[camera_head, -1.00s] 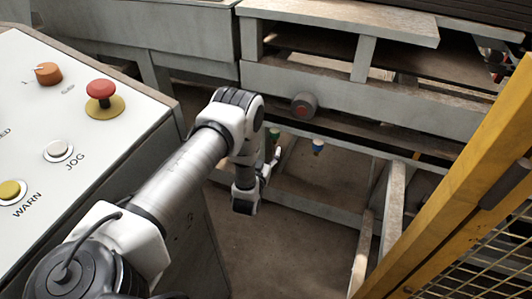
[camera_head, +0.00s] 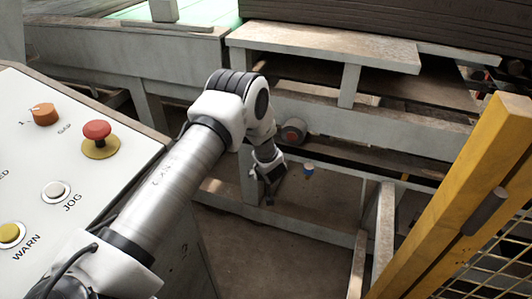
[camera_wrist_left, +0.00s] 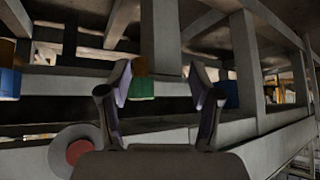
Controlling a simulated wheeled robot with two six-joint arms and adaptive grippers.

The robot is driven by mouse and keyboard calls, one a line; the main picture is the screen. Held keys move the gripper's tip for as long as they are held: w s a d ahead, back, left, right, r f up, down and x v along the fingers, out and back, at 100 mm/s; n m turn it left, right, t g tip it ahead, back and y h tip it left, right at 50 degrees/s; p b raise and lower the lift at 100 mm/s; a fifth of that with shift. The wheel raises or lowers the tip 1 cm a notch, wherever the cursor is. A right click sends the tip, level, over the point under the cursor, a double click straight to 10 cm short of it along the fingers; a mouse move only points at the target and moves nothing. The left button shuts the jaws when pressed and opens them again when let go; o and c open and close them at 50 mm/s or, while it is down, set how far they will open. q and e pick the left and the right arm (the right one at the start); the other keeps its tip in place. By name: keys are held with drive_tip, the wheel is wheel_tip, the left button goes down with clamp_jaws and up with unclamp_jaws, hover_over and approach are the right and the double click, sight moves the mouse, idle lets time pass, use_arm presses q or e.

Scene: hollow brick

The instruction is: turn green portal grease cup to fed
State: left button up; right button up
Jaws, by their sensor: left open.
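The green grease cup (camera_wrist_left: 141,87), with a brownish upper part, shows in the left wrist view between my fingers, nearer the left-hand finger. It seems to lie beyond the fingertips, with no contact visible. In the head view it is hidden behind my arm. My left gripper (camera_wrist_left: 160,88) is open and empty; in the head view it (camera_head: 268,188) hangs low by the frame, partly hidden by my wrist. The wrist view shows a blue cup (camera_wrist_left: 9,82) at the left edge and another blue piece (camera_wrist_left: 231,95) behind the right-hand finger.
A grey round part with a red centre (camera_head: 293,131) sits on the frame, near my gripper in the wrist view (camera_wrist_left: 79,152). A control panel (camera_head: 60,150) stands left. A yellow guard post (camera_head: 450,195) stands right. Grey beams (camera_head: 400,128) surround the cups.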

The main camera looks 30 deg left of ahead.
use_arm(q)
drive_tip(key=w+r+t, duration=0.1)
drive_tip(key=w+r, duration=0.2)
drive_tip(key=r, duration=0.3)
drive_tip(key=x, duration=0.7)
drive_tip(key=shift+w+f, duration=0.1)
drive_tip(key=shift+w, duration=0.35)
drive_tip(key=c, duration=1.2)
